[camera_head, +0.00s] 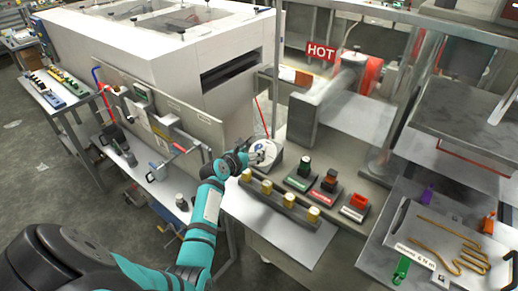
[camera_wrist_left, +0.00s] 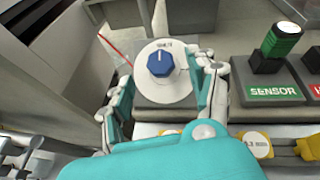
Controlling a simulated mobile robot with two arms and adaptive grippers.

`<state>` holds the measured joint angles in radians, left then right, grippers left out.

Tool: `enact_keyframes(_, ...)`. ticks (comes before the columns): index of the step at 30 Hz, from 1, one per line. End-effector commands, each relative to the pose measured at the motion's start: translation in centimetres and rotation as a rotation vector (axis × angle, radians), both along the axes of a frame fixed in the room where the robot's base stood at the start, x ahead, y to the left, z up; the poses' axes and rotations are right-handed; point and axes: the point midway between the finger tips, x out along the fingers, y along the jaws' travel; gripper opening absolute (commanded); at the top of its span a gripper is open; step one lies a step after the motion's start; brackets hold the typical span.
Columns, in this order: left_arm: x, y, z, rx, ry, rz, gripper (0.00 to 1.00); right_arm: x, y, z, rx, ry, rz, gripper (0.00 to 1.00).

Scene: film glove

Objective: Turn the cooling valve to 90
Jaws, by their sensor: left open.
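The cooling valve looks to be the blue faceted knob (camera_wrist_left: 160,64) on a round white dial (camera_wrist_left: 148,88) in the left wrist view. A pale pointer mark on the knob points roughly up toward small dial text that is hard to read. In the head view the white dial (camera_head: 268,147) is small, beside my left gripper (camera_head: 252,156). My left gripper, also in the left wrist view (camera_wrist_left: 166,92), is open, with a finger on either side of the dial's near part. The knob is not between closed fingers. Contact with the dial cannot be told. My right gripper is out of view.
Right of the dial are green (camera_head: 304,167), dark-orange (camera_head: 329,180) and red (camera_head: 357,203) pieces on labelled bases. A bar with several yellow-topped pieces (camera_head: 282,200) lies in front. A metal panel (camera_head: 160,108) stands at the left. A HOT sign (camera_head: 320,51) is behind.

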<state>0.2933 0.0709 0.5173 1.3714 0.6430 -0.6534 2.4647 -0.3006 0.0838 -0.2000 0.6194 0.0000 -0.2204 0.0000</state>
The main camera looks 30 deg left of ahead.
Motion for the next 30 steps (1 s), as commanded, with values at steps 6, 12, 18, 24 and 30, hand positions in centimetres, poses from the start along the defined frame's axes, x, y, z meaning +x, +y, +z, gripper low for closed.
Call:
enact_keyframes(6,3.4,0.2,-1.5,0.001,-0.001,-0.001,0.59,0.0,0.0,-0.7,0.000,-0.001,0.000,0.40)
enact_keyframes(12,4.8,0.3,-2.0,0.001,-0.001,-0.001,0.59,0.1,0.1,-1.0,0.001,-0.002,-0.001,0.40)
enact_keyframes(18,5.1,0.4,-2.1,0.001,0.000,0.000,0.59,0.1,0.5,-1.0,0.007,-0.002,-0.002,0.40)
enact_keyframes(24,5.0,0.3,-2.1,0.001,0.000,0.000,0.52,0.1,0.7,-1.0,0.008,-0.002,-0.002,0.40)
enact_keyframes(30,5.0,0.3,-2.1,0.001,0.000,0.000,0.26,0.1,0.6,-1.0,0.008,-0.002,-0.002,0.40)
